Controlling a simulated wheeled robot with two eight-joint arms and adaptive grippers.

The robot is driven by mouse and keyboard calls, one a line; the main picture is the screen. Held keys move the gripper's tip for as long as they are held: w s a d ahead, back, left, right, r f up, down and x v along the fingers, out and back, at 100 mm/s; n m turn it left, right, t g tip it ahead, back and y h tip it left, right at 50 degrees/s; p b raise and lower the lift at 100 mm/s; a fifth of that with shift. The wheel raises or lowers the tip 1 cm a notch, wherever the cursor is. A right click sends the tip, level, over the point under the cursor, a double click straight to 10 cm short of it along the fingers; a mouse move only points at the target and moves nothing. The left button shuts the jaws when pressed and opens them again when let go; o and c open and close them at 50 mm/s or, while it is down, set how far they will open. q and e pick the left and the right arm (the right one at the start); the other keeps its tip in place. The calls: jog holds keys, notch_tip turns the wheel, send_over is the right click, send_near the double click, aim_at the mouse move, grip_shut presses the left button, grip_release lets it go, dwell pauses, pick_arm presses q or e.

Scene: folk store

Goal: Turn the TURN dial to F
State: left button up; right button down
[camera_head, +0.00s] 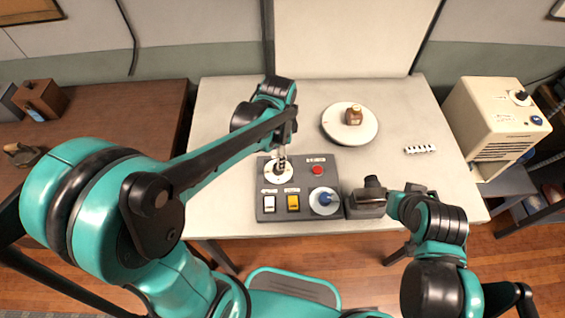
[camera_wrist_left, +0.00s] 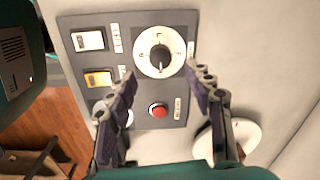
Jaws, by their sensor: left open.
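The TURN dial (camera_head: 278,170) is a white disc with a black knob, at the far left of a grey panel (camera_head: 304,212). In the left wrist view the dial (camera_wrist_left: 159,52) carries small letters around its rim, and its knob (camera_wrist_left: 160,58) seems to point towards the gripper. I cannot read the letters surely. My left gripper (camera_head: 283,160) is over the dial. In the left wrist view its fingers (camera_wrist_left: 160,72) are spread, empty, below the knob, apart from it.
The panel also has a red button (camera_head: 318,170), a white switch (camera_head: 269,203), a yellow switch (camera_head: 293,203) and a blue knob (camera_head: 326,198). The table's back left is clear.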

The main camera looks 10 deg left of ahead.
pick_arm(q)
notch_tip(320, 180, down, 7)
jog(key=shift+w+a+b, duration=0.1)
jog(key=shift+b, duration=1.15)
jog(key=c, duration=1.2)
